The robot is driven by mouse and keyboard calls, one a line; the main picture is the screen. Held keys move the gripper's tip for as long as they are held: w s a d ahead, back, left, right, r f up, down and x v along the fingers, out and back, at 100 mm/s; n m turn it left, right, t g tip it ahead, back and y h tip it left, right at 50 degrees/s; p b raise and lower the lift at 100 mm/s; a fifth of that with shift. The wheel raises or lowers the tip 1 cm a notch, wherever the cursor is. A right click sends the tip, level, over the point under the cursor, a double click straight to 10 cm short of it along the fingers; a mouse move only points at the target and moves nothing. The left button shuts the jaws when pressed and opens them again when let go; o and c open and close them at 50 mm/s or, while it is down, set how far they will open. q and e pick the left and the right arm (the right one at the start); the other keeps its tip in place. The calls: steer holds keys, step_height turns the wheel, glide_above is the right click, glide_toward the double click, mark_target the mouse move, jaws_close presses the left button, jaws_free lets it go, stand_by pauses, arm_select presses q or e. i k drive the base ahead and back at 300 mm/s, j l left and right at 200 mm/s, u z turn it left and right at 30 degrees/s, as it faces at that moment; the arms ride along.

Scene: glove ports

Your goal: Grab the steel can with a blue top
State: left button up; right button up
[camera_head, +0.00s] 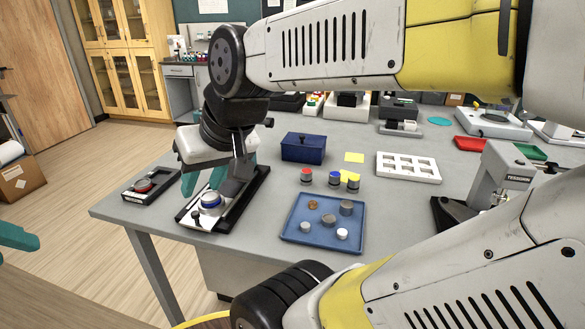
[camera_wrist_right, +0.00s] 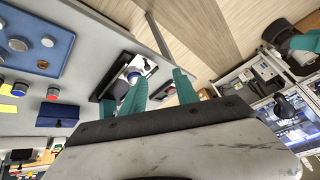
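The small steel can with a blue top (camera_head: 335,179) stands on the grey table between a red-topped can (camera_head: 306,177) and a yellow-topped can (camera_head: 353,183). It also shows in the right wrist view (camera_wrist_right: 20,89), off to the left of the fingers. My right gripper (camera_head: 218,182) is open and seems empty. It hangs over the black-and-white device (camera_head: 187,219) with a blue-ringed round part (camera_head: 210,201), left of the can. Its teal fingers (camera_wrist_right: 157,92) are spread apart in the wrist view. A teal finger of my left gripper (camera_head: 18,238) shows at the left edge.
A blue tray (camera_head: 290,235) with several small pieces lies in front of the cans. A dark blue box (camera_head: 303,148) stands behind them, and yellow notes (camera_head: 354,157) lie nearby. A white rack (camera_head: 408,168) is to the right. A black device (camera_head: 150,185) sits near the left edge.

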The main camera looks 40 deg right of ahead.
mark_target(334, 181)
steer(key=z, duration=1.75)
steer(key=i+j+u, duration=0.4)
steer(key=u, duration=0.15)
steer(key=j, duration=0.1)
